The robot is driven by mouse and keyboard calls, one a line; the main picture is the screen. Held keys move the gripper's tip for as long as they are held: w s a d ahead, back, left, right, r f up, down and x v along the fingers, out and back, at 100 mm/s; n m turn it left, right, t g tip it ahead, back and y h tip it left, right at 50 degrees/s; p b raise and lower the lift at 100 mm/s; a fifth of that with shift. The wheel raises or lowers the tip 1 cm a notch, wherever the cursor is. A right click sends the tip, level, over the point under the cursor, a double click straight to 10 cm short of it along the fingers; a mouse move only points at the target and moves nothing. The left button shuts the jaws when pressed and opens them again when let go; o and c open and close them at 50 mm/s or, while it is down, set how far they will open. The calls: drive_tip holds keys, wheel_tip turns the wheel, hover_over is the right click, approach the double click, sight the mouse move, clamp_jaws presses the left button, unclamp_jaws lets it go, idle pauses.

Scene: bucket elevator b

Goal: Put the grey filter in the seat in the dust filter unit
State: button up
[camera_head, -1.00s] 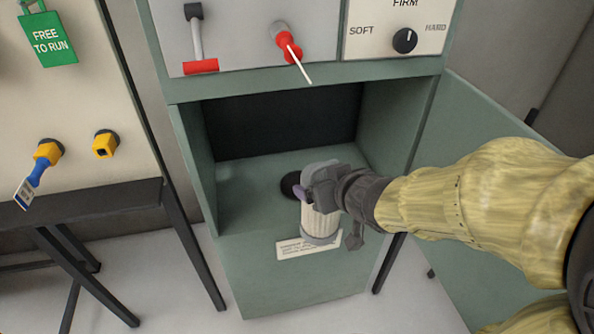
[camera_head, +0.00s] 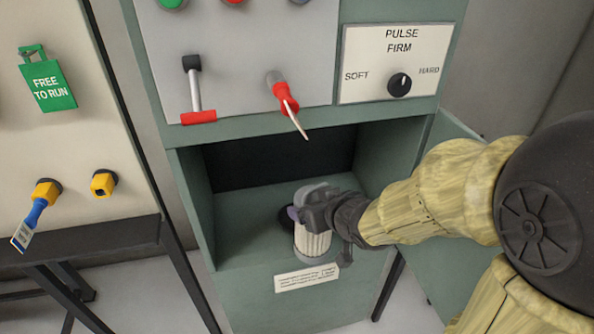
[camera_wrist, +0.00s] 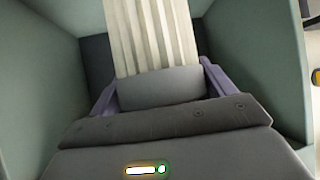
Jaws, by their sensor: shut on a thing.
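The grey filter (camera_head: 313,241) is a pleated, pale cylinder with grey end caps, held upright in my gripper (camera_head: 299,213). The gripper is shut on its upper cap. In the wrist view the filter (camera_wrist: 153,35) stands between the two purple fingers. The dust filter unit (camera_head: 226,199) is a green cabinet with an open compartment. The seat (camera_head: 284,219) shows as a dark round opening in the compartment floor, partly hidden behind the filter and gripper. The filter is in front of and slightly right of the seat's visible part; I cannot tell its height above the floor.
The open green door (camera_head: 440,250) is at the right, behind my arm. A red-handled lever (camera_head: 198,117), a red knob with a pale rod (camera_head: 286,100) and a pulse dial (camera_head: 399,84) sit above the compartment. A dark bench (camera_head: 70,238) stands at left.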

drive_tip(key=shift+w+a+r+p, duration=0.2)
drive_tip(key=shift+w+p, duration=0.3)
drive_tip(key=shift+p, duration=0.8)
drive_tip(key=shift+w+a+r+p, duration=0.15)
drive_tip(key=shift+w+p, duration=0.3)
drive_tip(key=shift+p, duration=0.85)
drive_tip(key=w+p, duration=0.1)
drive_tip(key=p, duration=0.1)
drive_tip(key=shift+w+d+f+p, duration=0.1)
drive_tip(key=shift+p, duration=0.25)
drive_tip(key=w+a+f+p, duration=0.1)
drive_tip(key=w+a, duration=0.1)
drive_tip(key=w, duration=0.4)
drive_tip(key=w+a+f+p, duration=0.1)
drive_tip(key=w+a+f, duration=0.1)
drive_tip(key=w, duration=0.5)
drive_tip(key=shift+f, duration=0.25)
drive_tip(key=shift+w+f+p, duration=0.15)
drive_tip(key=shift+f+p, duration=0.2)
drive_tip(key=shift+f, duration=1.6)
